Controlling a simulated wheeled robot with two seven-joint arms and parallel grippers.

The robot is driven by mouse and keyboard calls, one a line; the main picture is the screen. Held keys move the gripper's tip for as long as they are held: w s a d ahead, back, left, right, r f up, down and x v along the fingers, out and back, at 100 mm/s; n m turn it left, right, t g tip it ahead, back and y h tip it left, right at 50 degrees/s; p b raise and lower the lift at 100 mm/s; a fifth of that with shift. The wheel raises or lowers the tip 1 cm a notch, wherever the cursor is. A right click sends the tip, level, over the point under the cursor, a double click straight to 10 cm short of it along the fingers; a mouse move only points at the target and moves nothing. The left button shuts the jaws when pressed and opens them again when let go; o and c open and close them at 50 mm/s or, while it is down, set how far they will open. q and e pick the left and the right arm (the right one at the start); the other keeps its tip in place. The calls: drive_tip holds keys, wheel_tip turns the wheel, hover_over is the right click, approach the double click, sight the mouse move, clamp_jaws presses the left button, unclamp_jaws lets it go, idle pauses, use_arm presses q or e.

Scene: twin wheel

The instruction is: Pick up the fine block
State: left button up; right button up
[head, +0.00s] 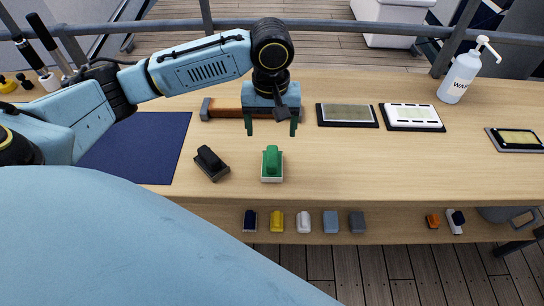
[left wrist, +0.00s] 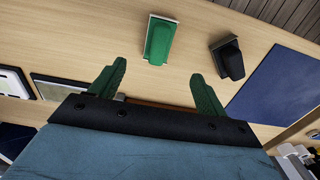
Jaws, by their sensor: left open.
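A green block with a raised grip and a pale base (head: 272,165) lies on the wooden table near its front edge. A black block with a raised grip (head: 211,163) lies to its left, tilted in the picture. They also show in the left wrist view as the green block (left wrist: 159,41) and the black block (left wrist: 229,60). No label shows which one is the fine block. My left gripper (head: 271,130) is open and empty, its green fingers apart, just behind the green block in the head view. My right gripper is not in view.
A dark blue mat (head: 140,150) lies left of the blocks. A wood-handled tool (head: 225,110) lies behind my left gripper. Framed plates (head: 347,125) and a wax bottle (head: 459,78) stand to the right. Several small blocks sit on the lower shelf (head: 390,230). Table right of the green block is clear.

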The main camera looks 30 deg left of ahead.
sight(272, 154)
use_arm(q)
wheel_tip(272, 154, down, 13)
drive_tip(key=shift+r+b, duration=0.2)
drive_tip(key=shift+b, duration=1.05)
drive_tip(key=c, duration=1.1)
drive_tip(key=shift+o, duration=0.2)
drive_tip(key=shift+w+r, duration=0.1)
wheel_tip(272, 154, up, 10)
drive_tip(key=shift+p, duration=1.05)
